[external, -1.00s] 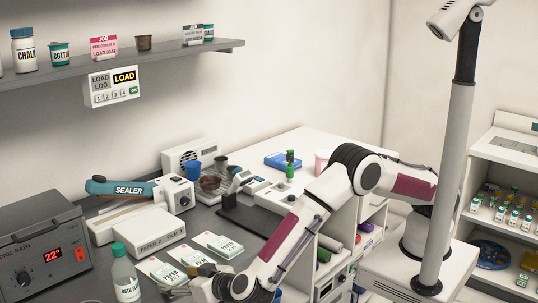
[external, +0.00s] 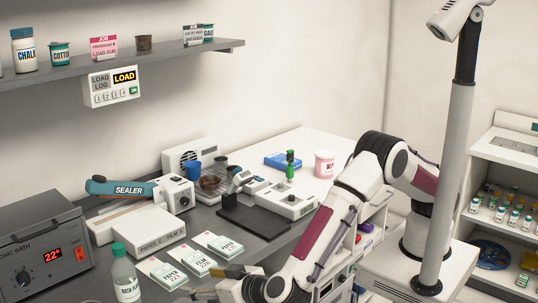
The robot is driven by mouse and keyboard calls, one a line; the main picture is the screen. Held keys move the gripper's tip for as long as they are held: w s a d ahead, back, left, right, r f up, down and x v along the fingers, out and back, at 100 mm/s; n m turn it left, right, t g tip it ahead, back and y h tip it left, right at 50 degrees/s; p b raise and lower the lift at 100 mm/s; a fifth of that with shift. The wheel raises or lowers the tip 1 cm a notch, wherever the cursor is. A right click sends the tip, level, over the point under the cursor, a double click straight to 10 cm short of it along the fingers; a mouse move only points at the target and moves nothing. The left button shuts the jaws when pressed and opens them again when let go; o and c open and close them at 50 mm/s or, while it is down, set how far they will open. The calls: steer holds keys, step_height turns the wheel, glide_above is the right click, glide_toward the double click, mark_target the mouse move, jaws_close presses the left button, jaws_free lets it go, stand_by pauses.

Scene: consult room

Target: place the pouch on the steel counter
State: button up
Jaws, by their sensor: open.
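The grey steel counter (external: 265,252) runs along the wall. Three flat white packs with green print lie side by side on it: one reads PAPER (external: 168,274), the middle one FILM (external: 195,261), and the right one has small print (external: 218,244). I cannot tell which, if any, is the task's pouch. My gripper (external: 207,284) is low at the bottom edge, just in front of the packs. Its jaws are apart and I see nothing held between them. The space below it is cut off by the frame.
A white box (external: 135,230), a sealer (external: 140,191), a dark pad (external: 255,223) and a bath unit (external: 42,250) take up the counter. A pink-white cup (external: 324,163) stands on the white top behind.

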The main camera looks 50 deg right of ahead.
steer(key=shift+v, duration=1.15)
steer(key=shift+w, duration=0.1)
steer(key=w+d+r+y, duration=0.2)
steer(key=w+r, duration=0.6)
steer(key=w+d+r+y, duration=0.3)
steer(key=w+r, duration=0.5)
steer(key=r, duration=0.1)
steer(key=w+d+r+n+g+y, duration=0.15)
steer(key=d+r, duration=0.25)
steer(key=d, duration=0.4)
steer(key=w+d+r+g+y, duration=0.1)
steer(key=w+d+r, duration=0.1)
steer(key=d+r, duration=0.4)
steer(key=s+d+f+g+h, duration=0.15)
steer(key=s+d, duration=0.25)
steer(key=d, duration=0.7)
steer(key=s+d+f+g+h, duration=0.15)
steer(key=s+d, duration=0.25)
steer(key=d, duration=0.6)
steer(key=s+d+f+h, duration=0.1)
steer(key=s+d+f, duration=0.2)
steer(key=s+d, duration=0.2)
steer(key=s+d+f+m+g+h, duration=0.1)
steer(key=s+d+f+h, duration=0.1)
steer(key=s+d, duration=0.4)
steer(key=s+d+f+m+g+h, duration=0.1)
steer(key=s+d+f, duration=0.4)
steer(key=d, duration=0.5)
steer(key=shift+s+h, duration=0.65)
steer(key=shift+s, duration=0.1)
